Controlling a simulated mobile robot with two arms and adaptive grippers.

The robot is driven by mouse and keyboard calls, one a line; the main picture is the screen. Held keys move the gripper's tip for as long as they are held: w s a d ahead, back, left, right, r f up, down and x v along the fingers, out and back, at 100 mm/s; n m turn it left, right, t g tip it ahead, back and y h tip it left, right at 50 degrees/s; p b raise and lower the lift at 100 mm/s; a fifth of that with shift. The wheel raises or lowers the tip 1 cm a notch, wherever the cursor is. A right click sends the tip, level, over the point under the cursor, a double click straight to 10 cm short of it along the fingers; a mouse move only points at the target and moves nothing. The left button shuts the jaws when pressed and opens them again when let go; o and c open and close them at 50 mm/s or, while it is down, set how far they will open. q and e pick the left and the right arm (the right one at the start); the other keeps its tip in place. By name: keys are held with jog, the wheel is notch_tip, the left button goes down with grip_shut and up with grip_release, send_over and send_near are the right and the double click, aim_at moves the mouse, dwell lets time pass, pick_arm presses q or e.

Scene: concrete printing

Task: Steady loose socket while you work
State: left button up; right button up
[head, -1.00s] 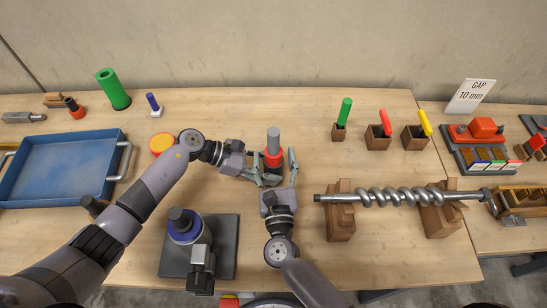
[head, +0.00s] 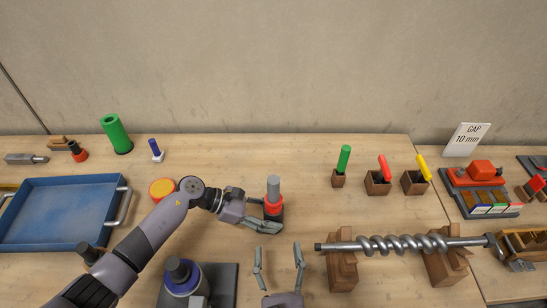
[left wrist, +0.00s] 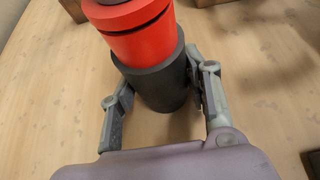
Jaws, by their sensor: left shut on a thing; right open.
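The black socket (head: 275,214) stands upright on the table, with a red collar (head: 273,203) and a grey rod (head: 273,187) rising from it. In the left wrist view the black socket (left wrist: 163,85) sits between my two fingers, with the red collar (left wrist: 140,40) above it. My left gripper (head: 264,217) is shut on the black socket low down, from the left. The far side of the socket is hidden. My right gripper (head: 278,256) is open and empty in front of the socket, apart from it, its fingers pointing toward it.
A long steel auger screw (head: 400,243) lies on wooden blocks to the right. Small wooden holders with green, red (head: 384,168) and yellow handles stand behind it. A blue tray (head: 60,212) is at left, an orange-topped disc (head: 162,189) beside my left arm. Table behind the socket is clear.

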dwell(0.4)
pick_arm(q)
jog(key=o, duration=0.9)
jog(key=shift+o, duration=0.2)
jog(key=v, duration=1.2)
